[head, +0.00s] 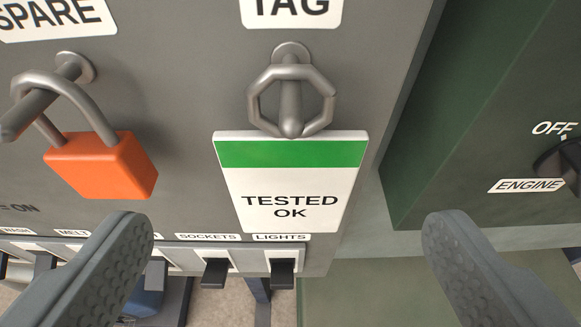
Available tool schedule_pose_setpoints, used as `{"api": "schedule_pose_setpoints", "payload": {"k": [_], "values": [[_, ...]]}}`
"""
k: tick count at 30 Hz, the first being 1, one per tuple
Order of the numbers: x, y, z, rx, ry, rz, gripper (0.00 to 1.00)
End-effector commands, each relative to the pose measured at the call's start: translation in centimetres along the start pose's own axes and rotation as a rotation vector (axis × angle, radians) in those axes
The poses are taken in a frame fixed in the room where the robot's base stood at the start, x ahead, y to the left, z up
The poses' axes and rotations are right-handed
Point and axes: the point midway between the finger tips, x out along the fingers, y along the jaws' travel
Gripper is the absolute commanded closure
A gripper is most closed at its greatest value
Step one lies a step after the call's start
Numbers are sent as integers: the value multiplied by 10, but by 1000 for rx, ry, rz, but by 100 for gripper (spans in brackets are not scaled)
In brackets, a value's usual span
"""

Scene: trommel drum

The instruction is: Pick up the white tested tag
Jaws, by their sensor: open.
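The white tested tag (290,196) hangs by a grey ring (257,104) from a peg (290,95) on the grey panel. It has a green band across its top and reads "TESTED OK". A label reading "TAG" (290,10) is above the peg. My gripper (288,225) is open, with one finger at the lower left and one at the lower right of the tag. Both fingers are apart from the tag, and nothing is between them except the view of the tag and panel behind.
An orange padlock (100,167) hangs on a peg at the left, under a "SPARE" label (55,14). A row of black switches (283,272) runs below the tag. A green box (480,130) with an engine knob (560,163) stands out at the right.

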Motion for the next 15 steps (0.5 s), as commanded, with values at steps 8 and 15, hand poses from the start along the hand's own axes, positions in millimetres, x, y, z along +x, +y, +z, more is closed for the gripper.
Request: {"api": "schedule_pose_setpoints", "payload": {"k": [8, 15], "values": [[28, 2, -1, 1, -3, 0, 11], [49, 1, -2, 0, -1, 0, 11]]}}
